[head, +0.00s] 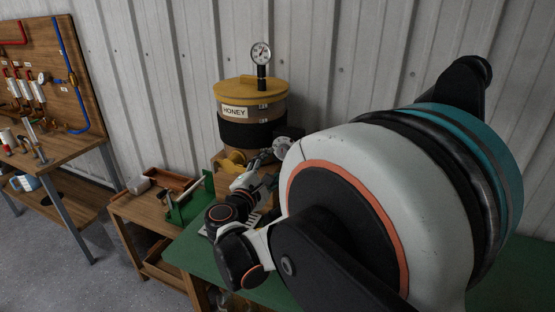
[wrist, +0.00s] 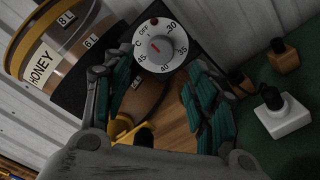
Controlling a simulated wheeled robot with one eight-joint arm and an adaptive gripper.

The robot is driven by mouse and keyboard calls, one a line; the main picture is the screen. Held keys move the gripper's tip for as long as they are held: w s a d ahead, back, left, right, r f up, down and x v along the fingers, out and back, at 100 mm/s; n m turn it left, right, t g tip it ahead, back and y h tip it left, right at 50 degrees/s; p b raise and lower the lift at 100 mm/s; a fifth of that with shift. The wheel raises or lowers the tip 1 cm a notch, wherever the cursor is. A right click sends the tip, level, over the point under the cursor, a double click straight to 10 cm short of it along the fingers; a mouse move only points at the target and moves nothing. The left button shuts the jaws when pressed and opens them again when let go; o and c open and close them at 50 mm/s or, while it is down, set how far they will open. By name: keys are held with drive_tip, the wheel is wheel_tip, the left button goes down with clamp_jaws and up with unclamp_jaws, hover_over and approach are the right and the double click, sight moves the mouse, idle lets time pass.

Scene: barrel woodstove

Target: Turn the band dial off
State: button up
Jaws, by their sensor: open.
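I cannot tell surely which label the mark points at. The black band (head: 245,134) wraps the honey tank (head: 218,128), and the tank also shows tilted in the wrist view (wrist: 50,55). My gripper (wrist: 147,74) is open, with a teal-padded finger to the lower left and lower right of the dial. I see nothing between the fingers.
A yellow tap (head: 233,161) sits low on the tank, and a gauge (head: 260,54) stands on its lid.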

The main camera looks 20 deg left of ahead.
drive_tip(key=shift+s+a, duration=0.15)
drive_tip(key=shift+s, duration=2.15)
drive_tip(key=shift+w, duration=0.1)
